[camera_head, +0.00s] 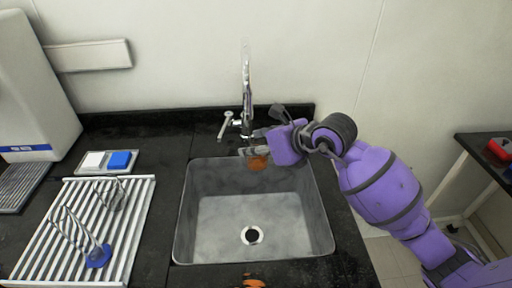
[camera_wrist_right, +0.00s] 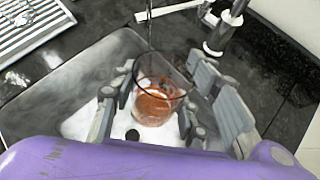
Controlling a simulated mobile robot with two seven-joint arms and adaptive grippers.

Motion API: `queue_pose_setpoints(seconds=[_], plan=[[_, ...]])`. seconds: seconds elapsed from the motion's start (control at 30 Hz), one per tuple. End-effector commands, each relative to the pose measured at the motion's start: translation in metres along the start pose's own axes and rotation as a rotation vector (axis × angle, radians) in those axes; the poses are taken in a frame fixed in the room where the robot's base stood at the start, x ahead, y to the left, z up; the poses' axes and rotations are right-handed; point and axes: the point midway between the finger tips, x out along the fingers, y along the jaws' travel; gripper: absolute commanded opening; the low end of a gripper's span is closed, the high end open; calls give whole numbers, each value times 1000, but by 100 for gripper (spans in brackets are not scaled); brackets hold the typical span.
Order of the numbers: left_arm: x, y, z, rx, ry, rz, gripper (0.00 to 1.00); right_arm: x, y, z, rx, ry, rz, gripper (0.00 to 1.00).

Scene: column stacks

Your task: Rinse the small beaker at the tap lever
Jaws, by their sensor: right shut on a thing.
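The small beaker (camera_wrist_right: 158,108) is clear with reddish-orange colour inside. My right gripper (camera_wrist_right: 155,112) is shut around its sides and holds it over the back of the sink. In the head view the beaker (camera_head: 257,163) shows orange below my right gripper (camera_head: 254,151), just in front of the tap (camera_head: 246,95). The tap lever (camera_head: 226,125) is a pale rod at the tap's left side; it also shows in the wrist view (camera_wrist_right: 170,10). A thin streak reaches the beaker's mouth in the wrist view; I cannot tell if it is water. My left gripper is out of view.
The grey sink (camera_head: 186,215) has a round drain (camera_head: 252,235). An orange thing (camera_head: 253,282) lies at the front edge. A wall rises behind.

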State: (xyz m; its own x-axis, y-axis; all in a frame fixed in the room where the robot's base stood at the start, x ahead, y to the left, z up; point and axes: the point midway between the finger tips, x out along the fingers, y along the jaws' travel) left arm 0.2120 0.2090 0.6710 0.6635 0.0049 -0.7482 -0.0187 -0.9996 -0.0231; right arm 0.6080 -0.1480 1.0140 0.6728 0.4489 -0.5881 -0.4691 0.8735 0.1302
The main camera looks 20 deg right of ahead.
Motion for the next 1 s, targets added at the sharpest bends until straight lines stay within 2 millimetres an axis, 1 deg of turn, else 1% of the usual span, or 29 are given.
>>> queue_pose_setpoints(seconds=[0.23, 0.6, 1.0], plan=[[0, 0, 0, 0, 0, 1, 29, -1, -1, 0, 0, 0, 0, 16], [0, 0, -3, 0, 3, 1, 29, -8, -8, -4, 0, 0, 0, 16], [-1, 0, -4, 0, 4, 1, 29, -5, -5, -2, 0, -1, 1, 16]])
